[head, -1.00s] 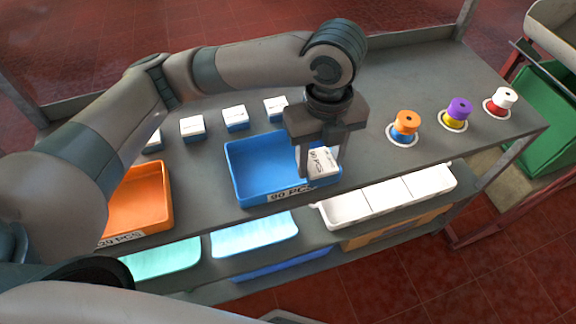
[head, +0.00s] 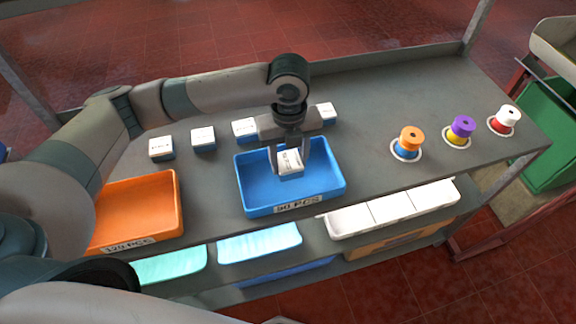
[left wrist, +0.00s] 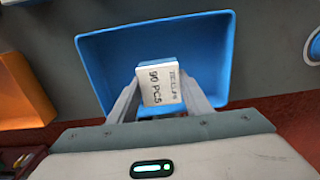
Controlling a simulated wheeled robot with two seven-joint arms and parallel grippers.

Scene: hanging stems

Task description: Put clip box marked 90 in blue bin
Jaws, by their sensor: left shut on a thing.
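The clip box marked 90 (head: 290,161) is a small white-topped box. My left gripper (head: 291,168) is shut on it, over the inside of the blue bin (head: 318,196), whose front label reads 90 PCS. In the left wrist view the box (left wrist: 161,84) shows "90 PCS" between the fingers, with the blue bin (left wrist: 90,50) around and below it. I cannot tell whether the box touches the bin floor. My right gripper is not in view.
An orange bin (head: 150,205) stands to the left. Several other white-topped boxes (head: 203,138) stand in a row behind. Orange (head: 411,136), purple (head: 461,127) and white-topped (head: 507,116) spools stand at the right. White trays (head: 395,207) sit below the front edge.

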